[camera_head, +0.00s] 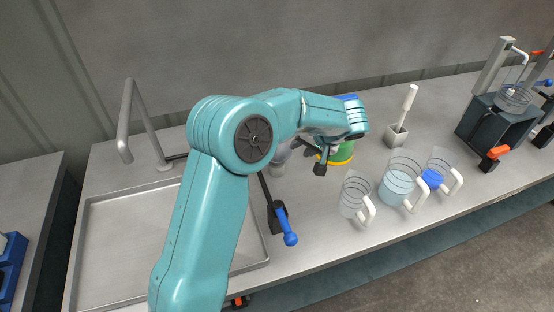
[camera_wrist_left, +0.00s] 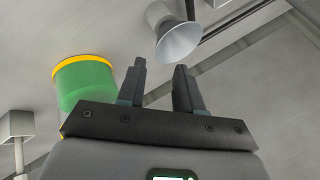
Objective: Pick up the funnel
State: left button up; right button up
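The funnel (camera_wrist_left: 179,42), a pale grey cone with its wide mouth towards me, shows in the left wrist view just beyond and slightly right of my fingertips. In the head view a grey piece that looks like the funnel (camera_head: 280,158) shows partly behind my left arm. My left gripper (camera_head: 311,156) is near it, over the counter. In the left wrist view the fingers of my left gripper (camera_wrist_left: 159,67) are apart with nothing between them. The funnel's lower part and what it rests on are hidden in the head view. My right gripper is not in view.
A green container with a yellow rim (camera_head: 342,154) stands close right of my left gripper. Clear jugs (camera_head: 396,187) and a brush in a holder (camera_head: 397,138) stand further right. A blue-handled lever (camera_head: 287,228) is in front, and a sink (camera_head: 115,245) is at left.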

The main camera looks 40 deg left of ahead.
aim_at(287, 157)
pick_arm(q)
jog(key=x, duration=0.7)
jog(key=b+x, duration=0.1)
jog(key=x, duration=0.2)
jog(key=shift+s+f, duration=0.25)
jog(key=shift+s, duration=0.05)
jog(key=shift+d+r, duration=0.1)
jog(key=shift+c, duration=0.9)
grip_shut()
